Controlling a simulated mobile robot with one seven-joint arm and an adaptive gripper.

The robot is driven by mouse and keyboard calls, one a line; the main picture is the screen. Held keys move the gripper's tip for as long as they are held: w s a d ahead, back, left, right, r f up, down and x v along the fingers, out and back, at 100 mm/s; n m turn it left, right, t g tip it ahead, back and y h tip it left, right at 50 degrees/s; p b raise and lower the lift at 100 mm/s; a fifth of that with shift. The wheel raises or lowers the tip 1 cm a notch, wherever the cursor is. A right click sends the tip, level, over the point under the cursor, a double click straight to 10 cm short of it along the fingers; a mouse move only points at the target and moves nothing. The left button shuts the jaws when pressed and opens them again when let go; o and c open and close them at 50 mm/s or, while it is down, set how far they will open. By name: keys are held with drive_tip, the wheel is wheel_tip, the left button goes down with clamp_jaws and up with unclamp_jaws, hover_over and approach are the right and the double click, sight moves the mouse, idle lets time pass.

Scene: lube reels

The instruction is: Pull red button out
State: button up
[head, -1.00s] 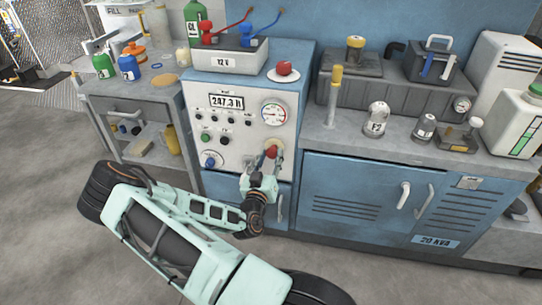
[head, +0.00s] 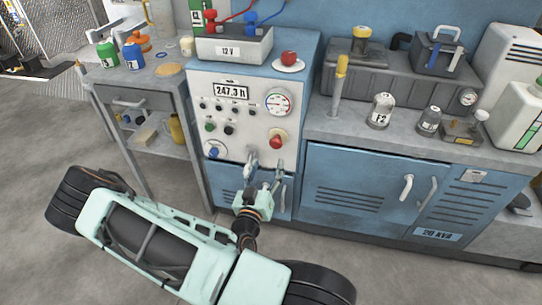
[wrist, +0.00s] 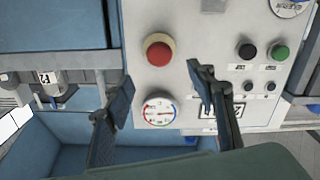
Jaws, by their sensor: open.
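The red button (head: 276,141) is a round mushroom head on a pale collar, low on the right of the white control panel (head: 232,133). In the wrist view the red button (wrist: 159,51) shows whole, beyond my fingertips, with nothing touching it. My gripper (head: 266,166) is open and empty, just below the button and apart from it. In the wrist view my gripper (wrist: 160,76) has its fingers spread wide. Whether the button is pushed in or out, I cannot tell.
A gauge (head: 278,103) sits above the button, and smaller knobs lie to its left. A red round object (head: 289,58) rests on a white dish on the cabinet top. A blue cabinet (head: 360,190) with handles stands at right. The floor at left is open.

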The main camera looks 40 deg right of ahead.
drive_tip(key=v, duration=0.2)
drive_tip(key=shift+s+a, duration=0.2)
drive_tip(key=shift+w, duration=0.1)
idle(0.3)
